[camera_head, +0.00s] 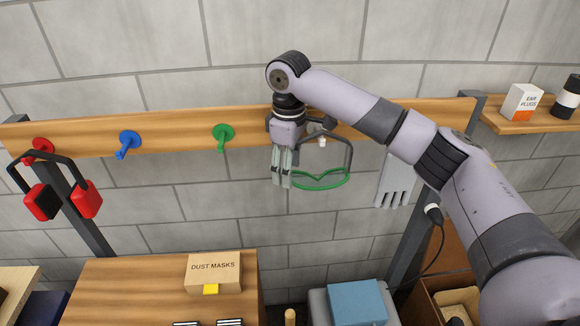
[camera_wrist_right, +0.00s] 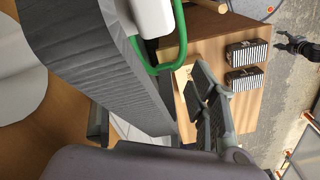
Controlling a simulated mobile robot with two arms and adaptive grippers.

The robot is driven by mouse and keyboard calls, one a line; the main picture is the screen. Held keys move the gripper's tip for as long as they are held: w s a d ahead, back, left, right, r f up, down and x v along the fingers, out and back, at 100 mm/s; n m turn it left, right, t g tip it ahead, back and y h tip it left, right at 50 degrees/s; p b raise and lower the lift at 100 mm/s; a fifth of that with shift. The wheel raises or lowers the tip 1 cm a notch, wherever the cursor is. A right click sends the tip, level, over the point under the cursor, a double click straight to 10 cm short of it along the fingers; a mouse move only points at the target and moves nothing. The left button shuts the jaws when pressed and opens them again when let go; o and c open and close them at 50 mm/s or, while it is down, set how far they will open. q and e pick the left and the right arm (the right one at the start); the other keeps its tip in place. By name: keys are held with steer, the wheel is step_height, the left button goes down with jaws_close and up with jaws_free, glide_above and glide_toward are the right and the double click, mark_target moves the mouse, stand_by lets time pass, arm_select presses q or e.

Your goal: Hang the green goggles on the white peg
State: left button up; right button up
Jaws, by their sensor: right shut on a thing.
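The green goggles (camera_head: 320,182) hang from my right gripper (camera_head: 283,180), which is shut on their left side in the head view, in front of the wall below the wooden rail. Their dark strap (camera_head: 349,155) arches up to the right. The white peg (camera_head: 321,141) shows only as a small tip beside the gripper, within the strap's outline; I cannot tell whether the strap is around it. In the right wrist view the green frame (camera_wrist_right: 152,68) and the wide grey strap (camera_wrist_right: 85,55) are close up. A dark gripper, seemingly my left (camera_wrist_right: 293,44), is small at the right edge.
The wooden rail (camera_head: 178,118) also bears a red peg (camera_head: 40,147) with red earmuffs (camera_head: 87,199), a blue peg (camera_head: 128,142) and a green peg (camera_head: 222,135). Grey gloves (camera_head: 394,180) hang just right of the goggles. A dust mask box (camera_head: 214,270) stands below.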

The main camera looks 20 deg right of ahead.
steer(key=shift+d+f, duration=0.2)
steer(key=shift+f, duration=0.1)
steer(key=o, duration=1.2)
steer(key=shift+o, duration=0.2)
